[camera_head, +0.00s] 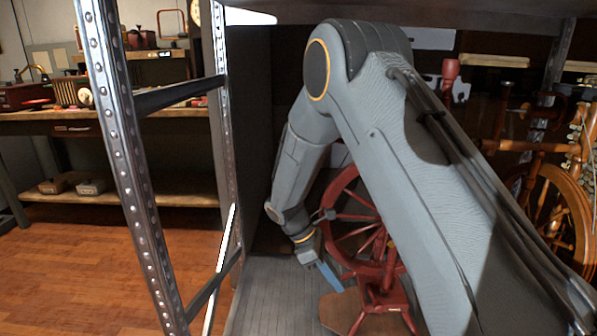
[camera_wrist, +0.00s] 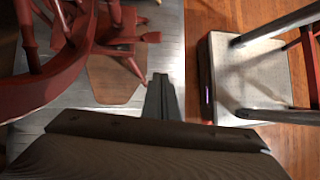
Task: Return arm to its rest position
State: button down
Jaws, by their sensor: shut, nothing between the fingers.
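My gripper (camera_head: 328,272) is at the end of my grey arm, which reaches forward and down inside the shelf bay in the head view. It hangs low over the grey shelf board, just left of a red spinning wheel (camera_head: 350,222). In the wrist view my gripper (camera_wrist: 161,80) points down with its fingers together and nothing between them. The red spinning wheel (camera_wrist: 45,85) fills the left of that view. Whether my gripper touches it I cannot tell. My arm hides part of the wheel in the head view.
A metal shelf upright (camera_head: 122,150) stands close on the left. A brown wooden spinning wheel (camera_head: 560,205) is at the right. A wooden bench (camera_head: 150,113) with several items stands at the back left. The wood floor (camera_head: 90,260) is open at the left.

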jog(key=s+a+r+m+t+y, duration=0.1)
jog(key=s+r+m+y, duration=0.3)
jog(key=s+r+m, duration=0.55)
jog(key=s+r+m+t+y, duration=0.1)
jog(key=s+r+m+y, duration=0.25)
jog(key=s+r, duration=1.1)
jog(key=s+d+r+m+h+p, duration=0.1)
jog(key=s+d+r+m+p, duration=0.2)
jog(key=p, duration=1.6)
jog(key=d+r, duration=0.4)
jog(key=d, duration=0.2)
jog(key=shift+r+m, duration=0.25)
jog(key=shift+m, duration=0.05)
jog(key=shift+d, duration=0.15)
